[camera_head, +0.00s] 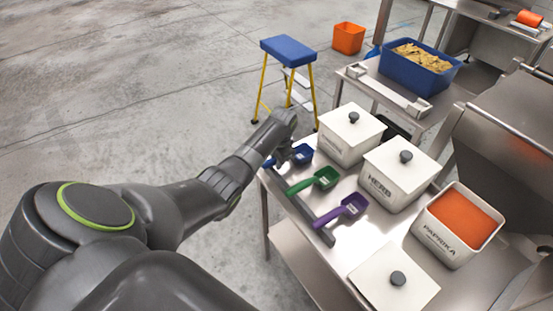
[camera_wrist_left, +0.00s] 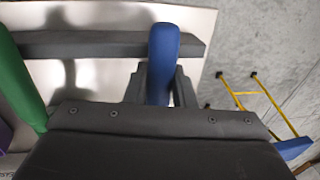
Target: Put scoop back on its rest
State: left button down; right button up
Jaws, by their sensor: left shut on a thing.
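My left gripper (camera_head: 287,152) is shut on the blue scoop (camera_head: 302,155) at the far end of the steel table. In the left wrist view the blue handle (camera_wrist_left: 163,55) stands between the two fingers, across the dark bar of the rest (camera_wrist_left: 90,45). I cannot tell whether it touches the bar. The rest (camera_head: 305,212) runs along the table's left edge. The green scoop (camera_head: 315,180) and the purple scoop (camera_head: 342,210) lie with their handles over it. The green handle (camera_wrist_left: 20,80) shows at left in the wrist view. My right gripper is not in view.
A closed white bin (camera_head: 345,140), the herb bin (camera_head: 392,188) and the open paprika bin (camera_head: 443,240) stand right of the scoops. A loose lid (camera_head: 375,270) lies in front. A blue-topped stool (camera_head: 288,48) and an orange bin (camera_head: 348,38) stand on the floor beyond.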

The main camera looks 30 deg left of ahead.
pick_arm(q)
jog(key=shift+f, duration=0.1)
jog(key=c, duration=1.5)
grip_release()
jog(key=o, duration=0.3)
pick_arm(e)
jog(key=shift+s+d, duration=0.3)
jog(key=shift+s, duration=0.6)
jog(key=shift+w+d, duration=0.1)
pick_arm(q)
jog(key=shift+d+r, duration=0.1)
jog(key=shift+r, duration=0.6)
notch_tip(320, 180, up, 11)
jog(key=d, duration=0.1)
jog(key=shift+s+d+f, duration=0.15)
jog(key=shift+s+d, duration=0.25)
jog(key=shift+s, duration=0.05)
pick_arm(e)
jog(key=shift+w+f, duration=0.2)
